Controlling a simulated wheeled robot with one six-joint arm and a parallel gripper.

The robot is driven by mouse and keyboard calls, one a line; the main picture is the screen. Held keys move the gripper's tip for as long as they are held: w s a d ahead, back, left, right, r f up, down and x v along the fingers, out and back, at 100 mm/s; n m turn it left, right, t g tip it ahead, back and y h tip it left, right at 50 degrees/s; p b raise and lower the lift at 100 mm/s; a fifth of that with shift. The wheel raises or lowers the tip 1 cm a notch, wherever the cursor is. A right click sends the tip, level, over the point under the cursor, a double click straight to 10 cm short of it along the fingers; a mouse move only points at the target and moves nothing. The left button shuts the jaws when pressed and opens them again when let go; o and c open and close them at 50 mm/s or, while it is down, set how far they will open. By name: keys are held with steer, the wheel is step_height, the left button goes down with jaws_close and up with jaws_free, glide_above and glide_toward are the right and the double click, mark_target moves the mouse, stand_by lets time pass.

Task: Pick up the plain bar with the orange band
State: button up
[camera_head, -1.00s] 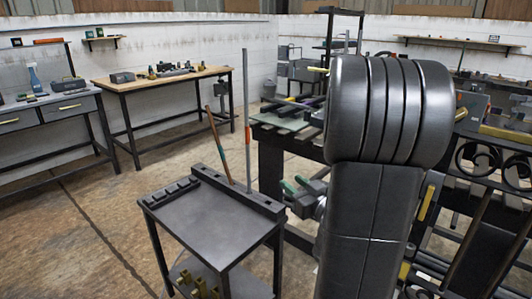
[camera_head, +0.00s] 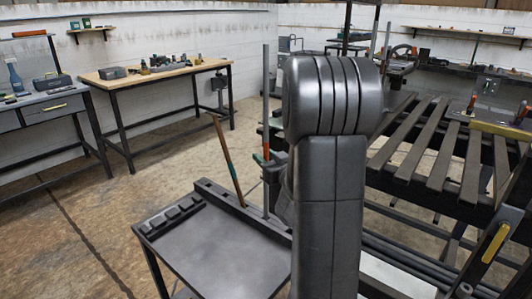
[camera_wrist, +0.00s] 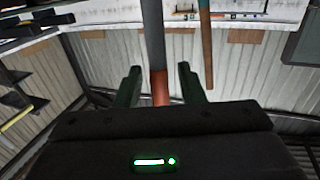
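The plain bar (camera_head: 266,90) is a thin grey rod standing upright in the rack strip at the back of a dark cart. The fingers are apart, with gaps visible on both sides of the bar. My arm hides part of the gripper in the head view.
A brown bar (camera_head: 228,160) leans in the same rack, left of the grey one; it also shows in the wrist view (camera_wrist: 205,50). The dark cart (camera_head: 210,245) has a bare top. A slatted table (camera_head: 430,150) stands to the right. Open floor lies left.

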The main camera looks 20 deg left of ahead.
jaws_close()
stand_by(1.3)
steer(key=shift+r, duration=0.1)
